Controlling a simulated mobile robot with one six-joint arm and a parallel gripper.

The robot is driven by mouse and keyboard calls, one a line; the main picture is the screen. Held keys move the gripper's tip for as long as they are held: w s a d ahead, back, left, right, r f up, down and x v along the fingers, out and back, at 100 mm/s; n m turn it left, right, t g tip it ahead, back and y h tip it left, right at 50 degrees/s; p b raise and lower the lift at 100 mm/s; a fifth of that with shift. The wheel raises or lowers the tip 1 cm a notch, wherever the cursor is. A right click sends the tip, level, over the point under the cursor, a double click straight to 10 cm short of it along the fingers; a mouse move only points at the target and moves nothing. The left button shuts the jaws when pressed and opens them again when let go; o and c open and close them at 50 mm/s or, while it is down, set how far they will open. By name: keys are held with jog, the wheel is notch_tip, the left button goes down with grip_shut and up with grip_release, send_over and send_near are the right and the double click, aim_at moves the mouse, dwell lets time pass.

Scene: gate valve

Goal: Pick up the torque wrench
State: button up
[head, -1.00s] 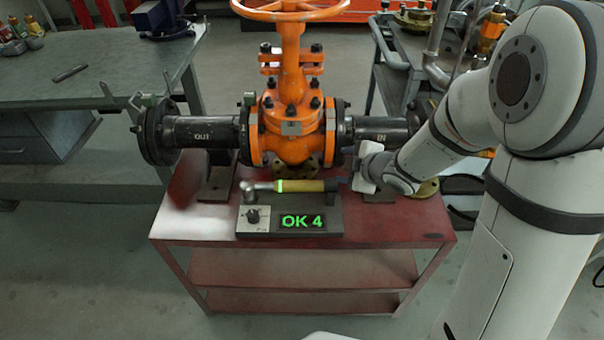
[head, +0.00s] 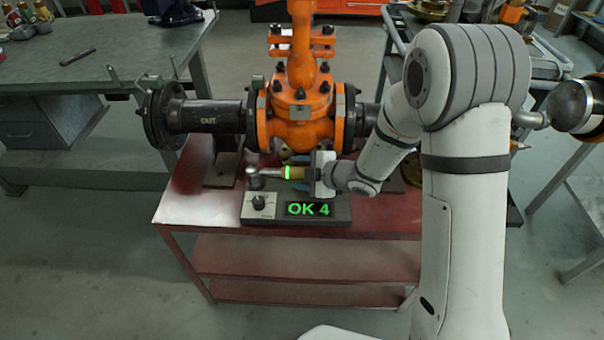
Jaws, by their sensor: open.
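The torque wrench (head: 270,172) lies on top of a dark tester box with a green "OK 4" display (head: 308,209). Its grey head points left, and a green band sits where its yellow handle begins. My gripper (head: 309,176) is at the right part of the yellow handle and hides the rest of it. The gripper is open. Whether the handle lies between its fingers or just behind them cannot be told from this view.
The orange gate valve (head: 298,110) with black flanged pipes stands right behind the tester on the red cart (head: 200,207). A grey workbench (head: 60,70) is at the left. The cart top left of the tester is clear.

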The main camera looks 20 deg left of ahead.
jog(key=shift+c, duration=0.3)
grip_shut()
dwell(0.3)
jog(key=shift+w+a+r, duration=0.1)
jog(key=shift+r, duration=0.05)
